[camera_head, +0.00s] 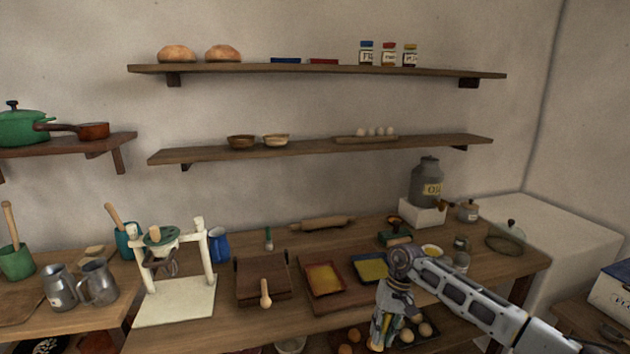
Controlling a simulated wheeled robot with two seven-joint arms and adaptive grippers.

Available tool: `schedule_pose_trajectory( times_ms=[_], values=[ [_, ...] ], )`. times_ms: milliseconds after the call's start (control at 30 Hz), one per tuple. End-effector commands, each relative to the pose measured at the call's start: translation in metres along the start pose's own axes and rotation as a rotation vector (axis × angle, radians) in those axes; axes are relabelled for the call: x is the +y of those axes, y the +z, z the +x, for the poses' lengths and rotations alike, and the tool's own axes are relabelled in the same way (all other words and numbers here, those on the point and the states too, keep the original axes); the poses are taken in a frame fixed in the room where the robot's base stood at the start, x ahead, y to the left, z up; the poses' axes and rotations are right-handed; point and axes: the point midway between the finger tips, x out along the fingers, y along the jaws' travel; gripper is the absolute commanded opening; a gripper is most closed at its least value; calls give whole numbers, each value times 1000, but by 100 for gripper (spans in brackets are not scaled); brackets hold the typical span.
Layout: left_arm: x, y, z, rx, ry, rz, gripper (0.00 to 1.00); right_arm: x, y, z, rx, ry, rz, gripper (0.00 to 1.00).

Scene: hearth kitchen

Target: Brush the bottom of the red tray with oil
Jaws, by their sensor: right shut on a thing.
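The red tray (343,287) lies on the wooden worktable, with an orange-yellow surface inside its rim. A blue tray (357,276) with a yellow inside lies just to its right. A grey can (425,180) with a label that seems to read "OIL" stands on a white block. A small bowl (432,251) with something yellow in it is right of the trays. My right gripper (381,328) points down, in front of and right of the red tray, apart from it. It is shut on a thin thing with a yellowish lower end (376,346), perhaps a brush. My left gripper is out of view.
A wooden board with a press-like lid (262,278) is left of the red tray. A white stand (175,300) is farther left. A rolling pin (322,223) lies behind. Jars and a glass lid (508,238) are at the right. Round things lie on a lower shelf.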

Motion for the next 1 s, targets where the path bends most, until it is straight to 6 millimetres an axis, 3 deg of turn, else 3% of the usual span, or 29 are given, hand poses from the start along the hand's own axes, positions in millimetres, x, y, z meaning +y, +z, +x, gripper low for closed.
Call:
schedule_pose_trajectory(
  times_ms=[400,1000],
  values=[
    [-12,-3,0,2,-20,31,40,11,0,23,-1,1,-4,0],
    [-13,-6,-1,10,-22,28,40,12,0,24,1,-1,4,0]
  ],
)
